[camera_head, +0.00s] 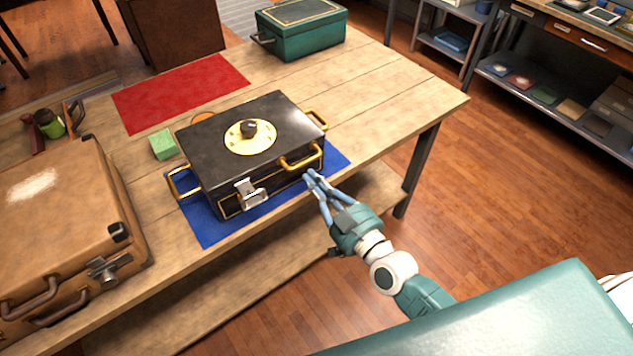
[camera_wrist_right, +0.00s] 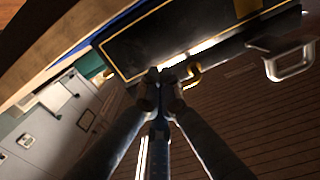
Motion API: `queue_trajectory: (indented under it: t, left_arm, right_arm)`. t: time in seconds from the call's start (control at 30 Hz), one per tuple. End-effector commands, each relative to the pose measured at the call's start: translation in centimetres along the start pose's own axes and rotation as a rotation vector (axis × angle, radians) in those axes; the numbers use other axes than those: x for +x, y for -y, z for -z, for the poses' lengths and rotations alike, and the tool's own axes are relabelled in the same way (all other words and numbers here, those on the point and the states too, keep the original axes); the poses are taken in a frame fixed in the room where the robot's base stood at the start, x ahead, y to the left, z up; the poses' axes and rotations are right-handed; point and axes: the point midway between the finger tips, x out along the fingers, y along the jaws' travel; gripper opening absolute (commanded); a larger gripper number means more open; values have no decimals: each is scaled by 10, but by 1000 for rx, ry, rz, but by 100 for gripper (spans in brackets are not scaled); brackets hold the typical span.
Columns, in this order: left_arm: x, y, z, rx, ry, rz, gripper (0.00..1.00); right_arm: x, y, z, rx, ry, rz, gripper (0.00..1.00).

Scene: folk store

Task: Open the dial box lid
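The dial box (camera_head: 215,165) is black with gold trim and sits on a blue mat (camera_head: 213,230) on the table. Its lid (camera_head: 205,135) is down. A cream dial (camera_head: 250,137) with a dark knob is on top. A silver latch (camera_head: 250,195) and a gold handle (camera_head: 302,161) are on the front. My right gripper (camera_head: 312,178) is at the box's front right, just below the gold handle. Its fingertips are together, with nothing visibly held. The wrist view shows the fingertips (camera_wrist_right: 161,88) close to the box (camera_wrist_right: 170,45); contact is unclear. My left gripper is out of view.
A brown suitcase (camera_head: 60,215) stands left of the box. A green block (camera_head: 163,145) and a red mat (camera_head: 180,92) lie near its far left. A green case (camera_head: 300,30) is at the table's far end. Open floor (camera_head: 500,190) lies to the right.

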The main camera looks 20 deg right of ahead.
Motion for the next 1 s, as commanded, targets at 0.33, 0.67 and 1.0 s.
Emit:
queue_trajectory:
  t: [0.33,0.67,1.0]
  left_arm:
    - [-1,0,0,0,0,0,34]
    - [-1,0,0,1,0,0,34]
    - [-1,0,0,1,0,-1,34]
  right_arm:
    - [11,0,0,0,0,0,0]
    - [21,0,0,0,1,0,0]
    - [31,0,0,0,-1,0,0]
